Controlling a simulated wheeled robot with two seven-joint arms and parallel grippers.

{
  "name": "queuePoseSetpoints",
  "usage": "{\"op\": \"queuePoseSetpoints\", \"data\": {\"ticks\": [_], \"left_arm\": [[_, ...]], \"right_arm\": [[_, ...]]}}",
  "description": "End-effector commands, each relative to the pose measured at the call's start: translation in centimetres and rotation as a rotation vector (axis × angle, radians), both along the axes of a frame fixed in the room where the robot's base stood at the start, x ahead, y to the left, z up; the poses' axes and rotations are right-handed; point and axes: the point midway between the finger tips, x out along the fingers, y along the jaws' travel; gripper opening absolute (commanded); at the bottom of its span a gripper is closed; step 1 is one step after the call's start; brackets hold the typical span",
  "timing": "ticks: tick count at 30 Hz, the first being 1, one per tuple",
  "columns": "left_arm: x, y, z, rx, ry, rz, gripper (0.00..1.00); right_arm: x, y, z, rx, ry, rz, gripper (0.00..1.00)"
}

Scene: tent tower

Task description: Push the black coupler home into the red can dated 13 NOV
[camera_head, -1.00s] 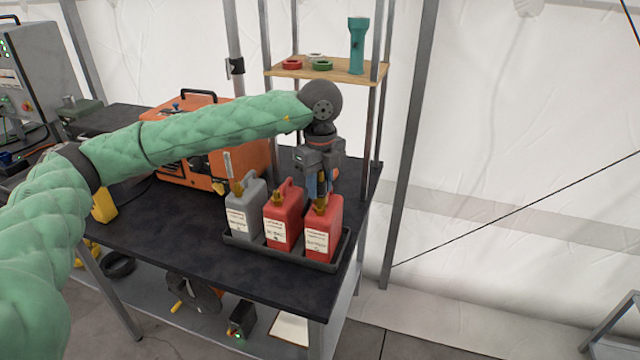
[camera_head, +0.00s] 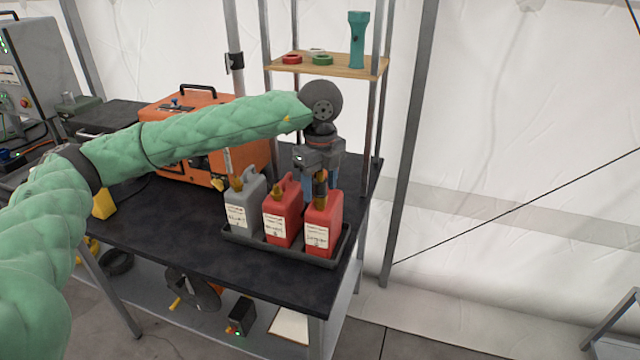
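Two red cans stand side by side, a middle one (camera_head: 283,212) and a right one (camera_head: 323,225). Each has a white label, but the dates are too small to read, so I cannot tell which is 13 NOV. A dark piece that looks like the black coupler (camera_head: 320,180) stands upright at the right red can's brass-coloured neck; how deep it sits is unclear. My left gripper (camera_head: 309,188) points down just behind and left of this piece. Its fingertips are partly hidden by the cans, so its opening and any contact are unclear. My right gripper is not in view.
A grey can (camera_head: 243,205) stands left of the red cans in the same black tray (camera_head: 290,256). An orange generator (camera_head: 180,165) stands behind on the dark table (camera_head: 170,235). A wooden shelf (camera_head: 340,67) with rings and a teal torch (camera_head: 357,38) is above.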

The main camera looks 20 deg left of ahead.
Motion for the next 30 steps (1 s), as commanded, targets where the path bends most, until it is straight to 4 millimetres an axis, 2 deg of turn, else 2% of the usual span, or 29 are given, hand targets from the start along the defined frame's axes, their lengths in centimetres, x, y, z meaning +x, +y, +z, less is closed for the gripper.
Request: {"op": "queuePoseSetpoints", "data": {"ticks": [8,11,21,30], "left_arm": [[0.0,0.0,0.2,0.0,0.0,0.0,0.55],[0.0,0.0,1.1,-0.002,-0.001,0.0,0.55],[0.1,0.0,6.1,0.0,-0.002,-0.001,0.55],[0.0,0.0,7.8,0.001,0.001,0.0,0.55]], "right_arm": [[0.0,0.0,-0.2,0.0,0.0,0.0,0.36],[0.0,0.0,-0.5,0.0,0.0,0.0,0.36],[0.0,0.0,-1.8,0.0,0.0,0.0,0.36],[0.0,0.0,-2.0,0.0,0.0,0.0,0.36]]}}
